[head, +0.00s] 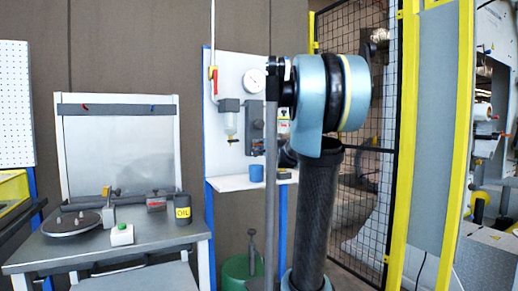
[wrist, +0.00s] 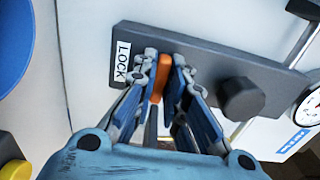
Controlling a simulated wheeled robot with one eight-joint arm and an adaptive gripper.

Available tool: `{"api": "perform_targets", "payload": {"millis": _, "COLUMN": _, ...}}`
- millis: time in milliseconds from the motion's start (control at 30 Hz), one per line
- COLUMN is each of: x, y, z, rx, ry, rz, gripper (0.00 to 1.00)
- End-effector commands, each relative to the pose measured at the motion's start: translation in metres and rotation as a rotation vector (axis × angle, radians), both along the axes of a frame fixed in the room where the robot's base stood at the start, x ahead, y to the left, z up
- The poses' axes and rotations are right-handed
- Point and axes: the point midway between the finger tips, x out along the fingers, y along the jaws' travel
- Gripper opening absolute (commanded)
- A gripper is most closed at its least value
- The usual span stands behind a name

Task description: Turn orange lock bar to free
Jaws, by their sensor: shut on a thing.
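The orange lock bar (wrist: 160,78) shows in the wrist view as a short upright piece in front of a dark grey mounting plate (wrist: 210,62). My gripper (wrist: 164,70) is shut on it, with one finger on each side. A white "LOCK" label (wrist: 122,61) lies on the plate just left of the bar. A dark round knob (wrist: 241,98) sticks out of the plate to the right. In the head view my arm stands in front of the work spot, and I cannot make out the bar or the gripper.
A round gauge (wrist: 309,106) sits at the right edge of the wrist view. In the head view a white panel (head: 228,150) carries another gauge (head: 254,81). A workbench (head: 150,238) stands left, and a black mesh fence (head: 362,190) stands right behind my arm.

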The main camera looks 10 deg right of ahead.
Motion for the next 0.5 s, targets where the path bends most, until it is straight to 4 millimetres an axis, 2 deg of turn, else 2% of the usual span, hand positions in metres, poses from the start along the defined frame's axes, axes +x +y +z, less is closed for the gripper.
{"api": "perform_targets", "payload": {"millis": 433, "x": -0.0025, "y": 0.0022, "z": -0.0033, "rx": -0.015, "ry": -0.003, "rz": 0.005, "gripper": 0.0}}
{"api": "perform_targets", "payload": {"millis": 467, "x": -0.0025, "y": 0.0022, "z": -0.0033, "rx": -0.015, "ry": -0.003, "rz": 0.005, "gripper": 0.15}}
{"api": "perform_targets", "payload": {"millis": 500, "x": -0.0025, "y": 0.0022, "z": -0.0033, "rx": -0.015, "ry": -0.003, "rz": 0.005, "gripper": 0.24}}
